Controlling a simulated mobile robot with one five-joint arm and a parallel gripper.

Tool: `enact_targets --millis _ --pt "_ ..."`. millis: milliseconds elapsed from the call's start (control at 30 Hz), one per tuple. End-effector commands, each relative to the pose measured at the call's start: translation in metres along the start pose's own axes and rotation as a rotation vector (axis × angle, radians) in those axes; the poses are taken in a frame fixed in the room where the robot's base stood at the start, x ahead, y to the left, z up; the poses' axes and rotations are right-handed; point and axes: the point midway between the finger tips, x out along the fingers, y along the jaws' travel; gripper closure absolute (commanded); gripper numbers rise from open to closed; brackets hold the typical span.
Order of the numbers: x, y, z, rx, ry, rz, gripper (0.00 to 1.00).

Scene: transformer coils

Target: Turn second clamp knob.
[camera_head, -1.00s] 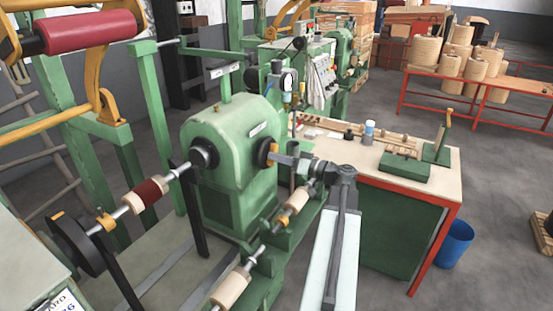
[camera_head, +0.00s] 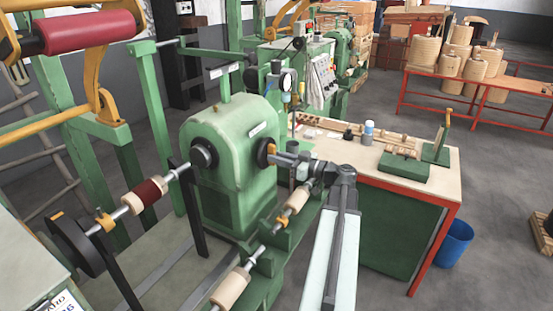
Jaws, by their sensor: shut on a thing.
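The green headstock (camera_head: 237,150) stands in the middle of the view. A dark round knob with an orange part (camera_head: 265,152) sits on its right side. My gripper (camera_head: 273,157) reaches in from the right and is shut on this knob; the fingertips are small and partly hidden against it. A second dark round hub (camera_head: 204,154) is on the headstock's front face, with a shaft carrying a dark red coil (camera_head: 147,190). A yellow clamp (camera_head: 104,221) sits on that shaft. Another small yellow piece (camera_head: 282,222) is on the lower shaft.
A workbench (camera_head: 440,175) with a red frame stands right of my arm, holding small parts and a green fixture (camera_head: 404,166). A blue bin (camera_head: 454,243) is on the floor at right. Wooden spools (camera_head: 424,52) stand on a red table behind. Open floor lies at right.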

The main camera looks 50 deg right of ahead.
Motion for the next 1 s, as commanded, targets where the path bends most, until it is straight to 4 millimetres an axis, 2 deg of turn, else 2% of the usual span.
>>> enact_targets --millis 300,333,400,733,833,1000 --pt "0.0 -0.001 0.002 -0.003 -0.005 -0.003 1.0" --pt "0.0 -0.001 0.002 -0.003 -0.005 -0.003 0.75" --pt "0.0 -0.001 0.001 -0.002 -0.004 -0.003 0.62" --pt "-0.004 0.0 0.0 -0.001 -0.001 0.0 0.62" --pt "-0.018 0.0 0.0 -0.001 -0.001 0.002 0.62" --pt "-0.053 -0.001 0.001 -0.001 -0.002 0.002 0.62"
